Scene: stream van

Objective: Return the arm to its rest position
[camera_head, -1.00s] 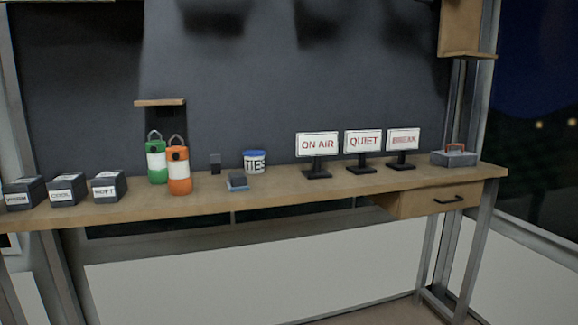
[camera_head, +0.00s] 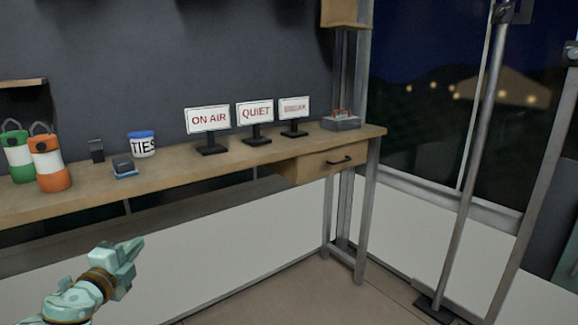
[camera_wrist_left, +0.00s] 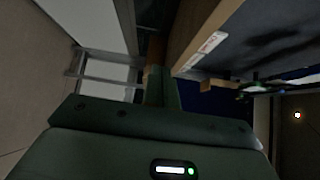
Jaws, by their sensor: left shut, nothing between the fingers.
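My left gripper (camera_head: 131,254) is at the lower left of the head view, pale green, with its arm coming in from the bottom left. Its fingers are shut with nothing between them. It is in front of the wooden bench (camera_head: 215,165), lower in the picture than the bench top and apart from everything on it. The left wrist view is dark and tilted, with the gripper housing (camera_wrist_left: 150,132) across the bottom. My right gripper is not in view.
On the bench stand the ON AIR sign (camera_head: 208,118), the QUIET sign (camera_head: 254,112), a third sign (camera_head: 294,107), a TIES tub (camera_head: 142,144), green (camera_head: 18,152) and orange (camera_head: 49,162) lanterns and a grey toolbox (camera_head: 341,121). The drawer (camera_head: 330,163) is shut. A metal pole (camera_head: 470,160) stands at right.

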